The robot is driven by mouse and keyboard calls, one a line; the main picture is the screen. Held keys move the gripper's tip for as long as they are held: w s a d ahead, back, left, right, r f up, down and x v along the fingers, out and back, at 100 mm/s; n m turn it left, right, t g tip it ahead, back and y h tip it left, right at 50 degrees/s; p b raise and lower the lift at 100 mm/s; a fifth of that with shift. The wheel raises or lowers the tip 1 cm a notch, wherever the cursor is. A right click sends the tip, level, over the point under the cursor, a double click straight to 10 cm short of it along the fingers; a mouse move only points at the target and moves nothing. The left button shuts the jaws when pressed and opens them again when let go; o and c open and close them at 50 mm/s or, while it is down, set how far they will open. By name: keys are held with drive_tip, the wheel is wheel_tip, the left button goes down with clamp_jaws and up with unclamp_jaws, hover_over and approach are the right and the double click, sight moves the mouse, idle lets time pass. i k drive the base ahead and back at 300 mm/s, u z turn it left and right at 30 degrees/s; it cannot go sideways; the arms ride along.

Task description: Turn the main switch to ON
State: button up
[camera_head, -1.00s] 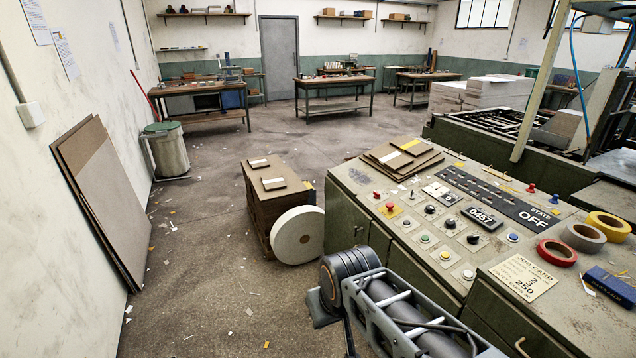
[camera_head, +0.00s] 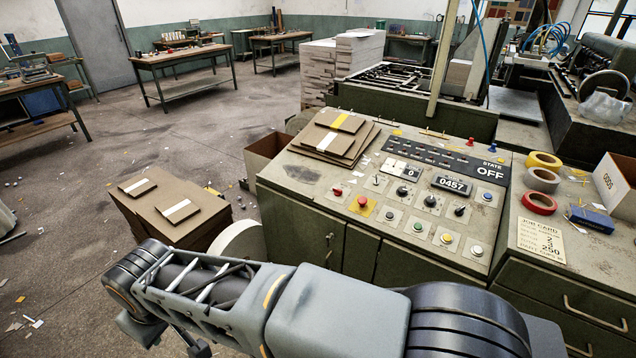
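The green control console (camera_head: 300,215) stands right of centre, with a worn sloped panel on top. The state display (camera_head: 490,172) reads OFF. Several black rotary knobs (camera_head: 430,201) sit in a row across the panel. Their labels are too small to read, so I cannot tell which one is the main switch or how it points. A red mushroom button (camera_head: 362,202) sits on a yellow plate.
A job card (camera_head: 541,239), tape rolls (camera_head: 538,202) and a blue box (camera_head: 591,219) lie right of the panel. Boards (camera_head: 335,138) lie on its left end. A brown stack (camera_head: 172,212) and a white roll (camera_head: 240,243) stand left. The floor further left is mostly open.

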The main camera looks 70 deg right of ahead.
sight(337, 192)
drive_tip(key=z, duration=0.55)
drive_tip(key=i, duration=0.95)
drive_tip(key=z, duration=1.5)
drive_tip(key=i, duration=0.5)
drive_tip(key=z, duration=0.4)
